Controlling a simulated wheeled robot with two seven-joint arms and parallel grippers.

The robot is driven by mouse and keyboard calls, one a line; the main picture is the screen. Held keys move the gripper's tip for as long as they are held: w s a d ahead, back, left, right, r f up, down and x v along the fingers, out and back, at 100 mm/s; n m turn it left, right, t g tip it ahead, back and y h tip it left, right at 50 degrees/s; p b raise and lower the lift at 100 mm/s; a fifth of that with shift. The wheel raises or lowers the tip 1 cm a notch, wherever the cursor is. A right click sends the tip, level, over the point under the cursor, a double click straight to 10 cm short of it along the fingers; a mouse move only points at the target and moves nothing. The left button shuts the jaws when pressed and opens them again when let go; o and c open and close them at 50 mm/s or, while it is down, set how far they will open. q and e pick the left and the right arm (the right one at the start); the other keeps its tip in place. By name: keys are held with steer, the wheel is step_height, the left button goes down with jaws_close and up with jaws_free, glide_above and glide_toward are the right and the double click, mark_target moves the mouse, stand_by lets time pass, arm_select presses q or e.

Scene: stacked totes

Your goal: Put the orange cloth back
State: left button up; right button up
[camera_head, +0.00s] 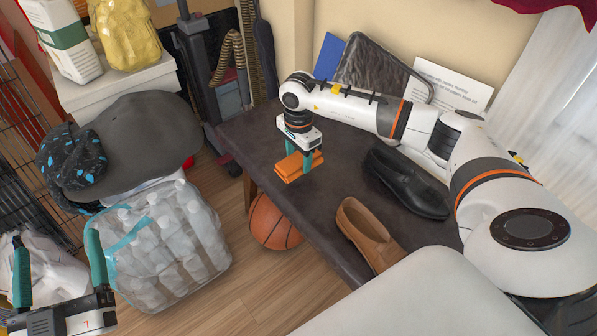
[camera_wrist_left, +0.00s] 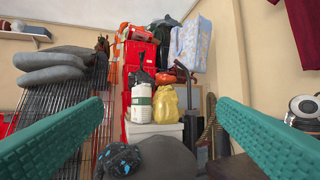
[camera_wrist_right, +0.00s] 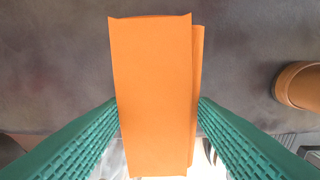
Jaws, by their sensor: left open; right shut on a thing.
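The orange cloth (camera_head: 299,166) is a folded, flat-sided bundle at the left end of the dark bench (camera_head: 330,215). My right gripper (camera_head: 303,162) reaches down over it and is shut on it. In the right wrist view the cloth (camera_wrist_right: 152,95) stands between the two green fingers, with the dark bench surface behind it. I cannot tell whether the cloth touches the bench. My left gripper (camera_head: 58,262) is open and empty at the lower left, apart from the cloth. Its green fingers are spread wide in the left wrist view (camera_wrist_left: 160,125).
A black shoe (camera_head: 408,184) and a brown shoe (camera_head: 368,232) lie on the bench right of the cloth. A basketball (camera_head: 273,222) is on the floor below. A bag of bottles (camera_head: 165,245) and a grey cushion (camera_head: 145,135) stand left. A white sign (camera_head: 450,86) leans at the wall.

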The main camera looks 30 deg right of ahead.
mark_target(299, 169)
step_height(299, 169, down, 4)
steer(key=shift+f+b, duration=0.25)
steer(key=shift+b, duration=0.45)
arm_select(q)
steer(key=s+r+t, duration=0.2)
steer(key=r, duration=0.1)
steer(key=r+t+h, duration=0.1)
steer(key=t, duration=0.1)
steer(key=shift+s+r, duration=0.3)
steer(key=shift+s, duration=0.1)
arm_select(e)
steer(key=shift+f, duration=0.1)
steer(key=shift+f, duration=0.1)
steer(key=o, duration=1)
steer(key=shift+c, duration=0.2)
arm_select(q)
steer(key=shift+s+r+h, duration=0.2)
steer(key=shift+h, duration=0.2)
